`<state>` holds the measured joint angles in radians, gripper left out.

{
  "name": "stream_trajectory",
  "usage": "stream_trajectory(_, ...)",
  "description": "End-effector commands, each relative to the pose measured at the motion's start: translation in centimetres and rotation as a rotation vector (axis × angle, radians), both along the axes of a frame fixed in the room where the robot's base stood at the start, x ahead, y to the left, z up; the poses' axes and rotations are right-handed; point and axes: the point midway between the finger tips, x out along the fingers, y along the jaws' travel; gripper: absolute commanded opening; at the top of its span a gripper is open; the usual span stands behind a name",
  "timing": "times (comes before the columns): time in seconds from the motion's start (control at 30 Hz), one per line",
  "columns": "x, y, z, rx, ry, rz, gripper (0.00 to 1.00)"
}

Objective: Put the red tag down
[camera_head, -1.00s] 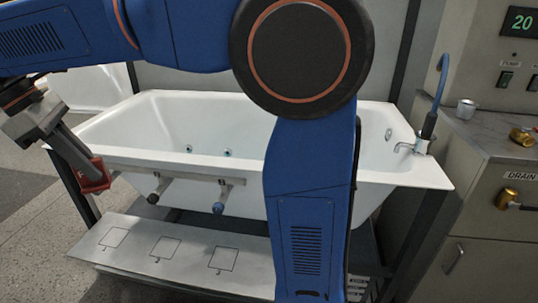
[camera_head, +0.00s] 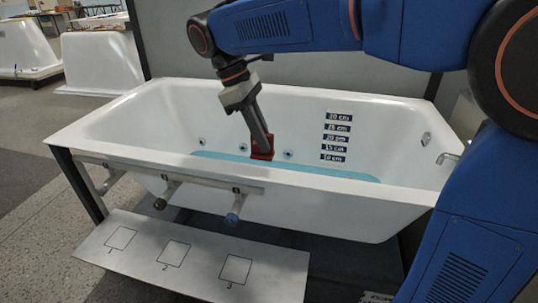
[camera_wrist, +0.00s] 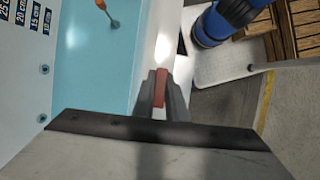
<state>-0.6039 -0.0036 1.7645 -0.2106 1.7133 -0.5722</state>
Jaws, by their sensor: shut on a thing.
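My gripper (camera_head: 262,146) is shut on the red tag (camera_head: 263,148), which appears over the inside of the white bathtub (camera_head: 120,140), just behind its front rim in the head view. In the wrist view the red tag (camera_wrist: 160,82) shows edge-on between the two fingers, beside the pale blue water. Its face and any marking cannot be read. A grey panel (camera_head: 205,255) below the tub's front has three outlined squares, numbered, all empty.
Several valve stubs (camera_head: 236,210) stick out from a rail on the tub's front, above the panel. Shallow blue water (camera_head: 330,173) lies in the tub, beside a level scale (camera_head: 337,137). More white tubs stand at the back left.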

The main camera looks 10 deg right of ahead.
Motion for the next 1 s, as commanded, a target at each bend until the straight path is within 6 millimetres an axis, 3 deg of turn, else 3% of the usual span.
stream_trajectory(0.5, 0.0, 0.0, -4.7, -0.001, 0.0, 0.0, 0.0)
stream_trajectory(0.87, 0.0, 0.0, -5.0, 0.0, 0.0, 0.0, 0.0)
stream_trajectory(0.9, 0.0, 0.0, -5.1, 0.0, 0.0, -0.001, 0.14)
stream_trajectory(0.97, 0.0, 0.0, -5.1, 0.0, 0.0, -0.001, 0.29)
stream_trajectory(1.0, 0.0, 0.0, -5.1, 0.0, 0.0, -0.001, 0.31)
